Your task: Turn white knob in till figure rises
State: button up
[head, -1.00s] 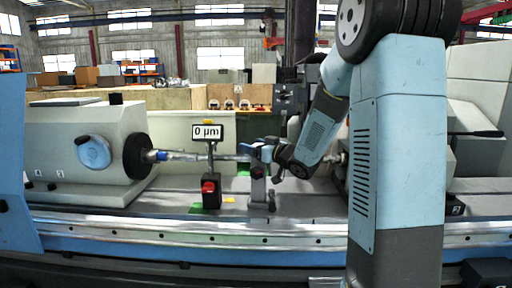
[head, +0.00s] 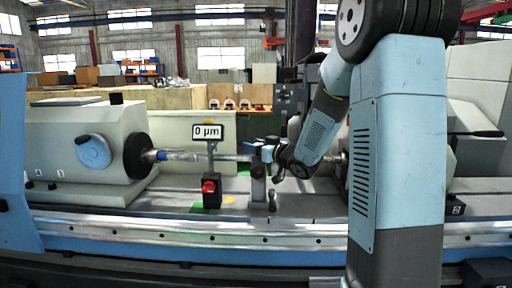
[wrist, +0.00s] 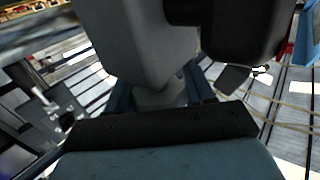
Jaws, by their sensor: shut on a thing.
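The display (head: 207,132) stands upright on a thin post in the head view and reads 0 µm. My gripper (head: 267,152) is at the top of the grey steady rest (head: 258,188), by the thin workpiece shaft (head: 190,156). In the wrist view, the blue fingers of my gripper (wrist: 160,92) are closed around a pale piece (wrist: 158,100), which seems to be the white knob. A large grey body above hides most of it. In the head view the knob cannot be made out behind my wrist.
A red button (head: 208,187) on a black box stands left of the steady rest. The grey workhead (head: 85,150) is at the left, holding the shaft. The machine's rail (head: 200,238) runs along the front. The bed between the workhead and the red button is clear.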

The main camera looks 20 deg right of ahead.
jog(key=shift+m+t+h, duration=0.3)
jog(key=shift+m+h, duration=0.1)
jog(key=shift+h, duration=0.2)
jog(key=shift+d+m+t+h, duration=0.15)
jog(key=shift+m+t+h, duration=0.55)
jog(key=shift+m+h, duration=0.9)
jog(key=shift+w+d+m+h, duration=0.15)
jog(key=shift+m+h, duration=0.5)
jog(key=shift+h, duration=0.75)
jog(key=shift+s+d+m+h, duration=0.15)
jog(key=shift+m+h, duration=0.5)
jog(key=shift+h, duration=0.75)
jog(key=shift+w+d+h, duration=0.1)
jog(key=shift+d+h, duration=0.05)
jog(key=shift+h, duration=0.15)
jog(key=o, duration=1)
